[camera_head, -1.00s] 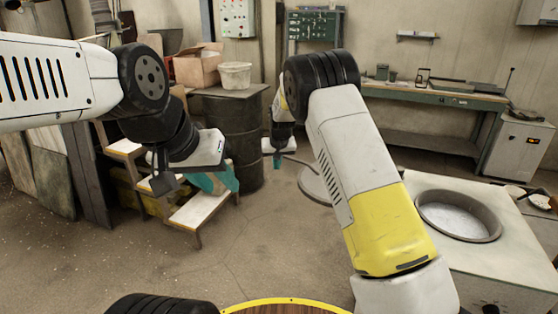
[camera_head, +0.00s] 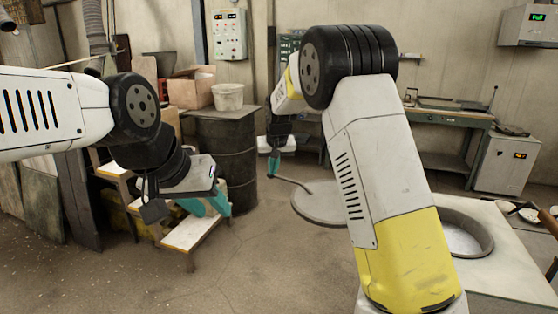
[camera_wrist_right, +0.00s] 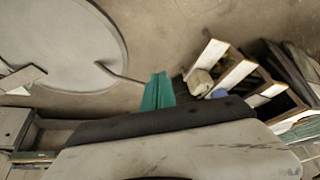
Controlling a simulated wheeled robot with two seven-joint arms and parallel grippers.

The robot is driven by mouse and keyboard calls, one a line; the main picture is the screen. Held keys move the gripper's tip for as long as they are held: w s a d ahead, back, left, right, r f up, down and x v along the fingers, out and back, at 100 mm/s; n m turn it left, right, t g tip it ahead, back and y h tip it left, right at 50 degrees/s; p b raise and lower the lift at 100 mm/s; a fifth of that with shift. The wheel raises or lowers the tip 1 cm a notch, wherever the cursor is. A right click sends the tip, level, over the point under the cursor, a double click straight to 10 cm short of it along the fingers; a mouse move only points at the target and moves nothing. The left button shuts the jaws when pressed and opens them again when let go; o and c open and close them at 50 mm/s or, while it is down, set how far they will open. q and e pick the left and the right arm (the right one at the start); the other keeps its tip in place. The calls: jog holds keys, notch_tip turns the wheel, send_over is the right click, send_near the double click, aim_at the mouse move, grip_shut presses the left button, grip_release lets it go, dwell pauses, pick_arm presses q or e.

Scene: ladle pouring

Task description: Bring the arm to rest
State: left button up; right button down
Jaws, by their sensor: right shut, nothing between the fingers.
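My right arm reaches up the middle of the head view and bends down to my right gripper (camera_head: 274,165), whose teal fingers are shut and empty. The shut teal fingers also show in the right wrist view (camera_wrist_right: 158,92), above the floor. My left gripper (camera_head: 207,203) hangs low on the left, in front of wooden steps. Its teal fingers are partly hidden by its own body, and I cannot tell their opening.
A round grey disc (camera_head: 312,206) with a thin bent rod lies beyond my right arm. A pale block with a round basin (camera_head: 468,238) stands at right, partly hidden by my arm. A dark drum (camera_head: 228,165) and steps (camera_head: 190,233) stand left.

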jog(key=s+d+r+m+y, duration=0.1)
jog(key=s+d+r, duration=0.55)
jog(key=s, duration=0.25)
jog(key=s+d+r+m+y, duration=0.1)
jog(key=s+d+r, duration=0.55)
jog(key=s, duration=0.35)
jog(key=s+d+f, duration=0.1)
jog(key=s+d, duration=0.2)
jog(key=s, duration=0.7)
jog(key=s+d+f+t+h, duration=0.1)
jog(key=s+d, duration=0.2)
jog(key=s, duration=0.6)
jog(key=shift+s+f, duration=0.15)
jog(key=shift+s, duration=0.2)
jog(key=shift+d, duration=0.15)
